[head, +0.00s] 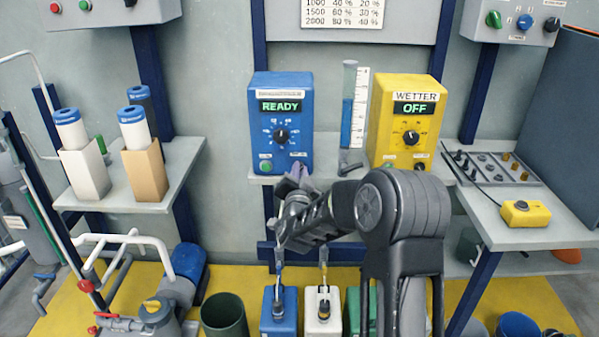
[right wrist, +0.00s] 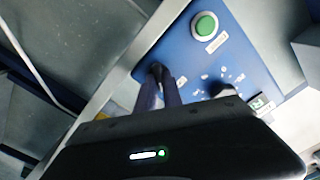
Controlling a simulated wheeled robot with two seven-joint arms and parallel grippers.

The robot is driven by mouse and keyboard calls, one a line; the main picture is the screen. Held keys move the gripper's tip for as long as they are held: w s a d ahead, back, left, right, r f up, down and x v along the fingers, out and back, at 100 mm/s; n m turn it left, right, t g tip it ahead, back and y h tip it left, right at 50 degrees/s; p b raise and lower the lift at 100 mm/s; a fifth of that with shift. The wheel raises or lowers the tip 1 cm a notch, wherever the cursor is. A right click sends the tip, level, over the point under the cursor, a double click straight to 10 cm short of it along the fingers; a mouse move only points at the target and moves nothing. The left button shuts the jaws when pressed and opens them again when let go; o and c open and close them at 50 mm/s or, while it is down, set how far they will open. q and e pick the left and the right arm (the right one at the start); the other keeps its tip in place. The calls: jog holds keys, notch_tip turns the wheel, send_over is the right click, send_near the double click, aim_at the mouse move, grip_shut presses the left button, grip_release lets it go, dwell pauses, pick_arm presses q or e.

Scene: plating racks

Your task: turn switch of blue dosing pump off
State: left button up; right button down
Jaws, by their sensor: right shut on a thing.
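The blue dosing pump (head: 280,123) stands on the grey shelf, and its green display (head: 282,106) reads READY. It has a dial knob (head: 281,135) in the middle and a green button (head: 265,167) at lower left. My right gripper (head: 298,173) is at the lower right of its front. In the right wrist view the fingers (right wrist: 164,84) are close together against the blue panel (right wrist: 195,60), across from the green button (right wrist: 205,26). They are shut on the switch, which they hide. My left gripper is not in view.
A yellow pump (head: 405,122) labelled WETTER, display OFF, stands to the right. A measuring cylinder (head: 348,105) stands between the pumps. Filter cartridges in boxes (head: 86,170) occupy the left shelf. A yellow pendant (head: 525,213) lies on the right shelf. Small canisters (head: 279,312) stand below.

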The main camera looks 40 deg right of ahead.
jog(key=shift+n, duration=0.4)
jog(key=shift+w+a+n+p, duration=0.15)
jog(key=shift+n+p, duration=0.55)
jog(key=shift+n, duration=2.6)
jog(key=shift+w+a+n+p, duration=0.15)
jog(key=shift+n+p, duration=0.5)
jog(key=shift+n, duration=2.65)
jog(key=shift+s, duration=0.1)
jog(key=c, duration=1.5)
grip_release()
